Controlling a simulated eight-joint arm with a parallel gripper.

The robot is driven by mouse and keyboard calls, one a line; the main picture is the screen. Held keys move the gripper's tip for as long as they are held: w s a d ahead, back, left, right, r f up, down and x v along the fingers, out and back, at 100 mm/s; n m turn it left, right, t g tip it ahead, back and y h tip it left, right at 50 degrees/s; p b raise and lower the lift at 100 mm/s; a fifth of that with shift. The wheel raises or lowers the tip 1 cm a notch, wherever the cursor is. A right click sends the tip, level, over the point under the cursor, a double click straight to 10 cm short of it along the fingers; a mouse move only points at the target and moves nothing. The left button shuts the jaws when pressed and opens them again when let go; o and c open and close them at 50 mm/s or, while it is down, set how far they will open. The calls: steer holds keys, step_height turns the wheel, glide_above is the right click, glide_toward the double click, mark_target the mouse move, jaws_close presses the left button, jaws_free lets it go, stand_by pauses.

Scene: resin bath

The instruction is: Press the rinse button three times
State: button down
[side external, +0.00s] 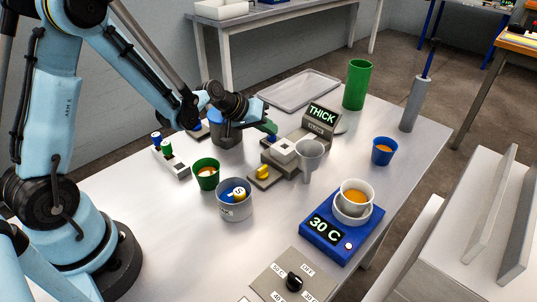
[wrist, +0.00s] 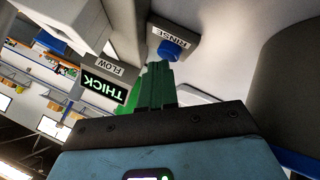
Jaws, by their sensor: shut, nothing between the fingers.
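The rinse button is a blue cap (wrist: 172,48) on a grey block labelled RINSE (wrist: 170,32) in the wrist view. A blue bit beside my fingers in the side view (side external: 271,138) appears to be the same button. My gripper (wrist: 158,72) has green fingers, shut and empty, with their tips close to the blue cap.
The THICK display (side external: 321,116) and a clear funnel (side external: 309,157) stand to the right of my gripper. A blue-grey container (side external: 226,131) stands just left. A tray (side external: 298,90) lies behind.

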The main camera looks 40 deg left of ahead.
steer(key=shift+r, duration=0.95)
steer(key=shift+r, duration=2.5)
stand_by(0.5)
steer(key=shift+r, duration=1.9)
steer(key=shift+f, duration=0.1)
glide_above(268, 137)
steer(key=shift+f, duration=4.35)
steer(key=shift+f, duration=0.2)
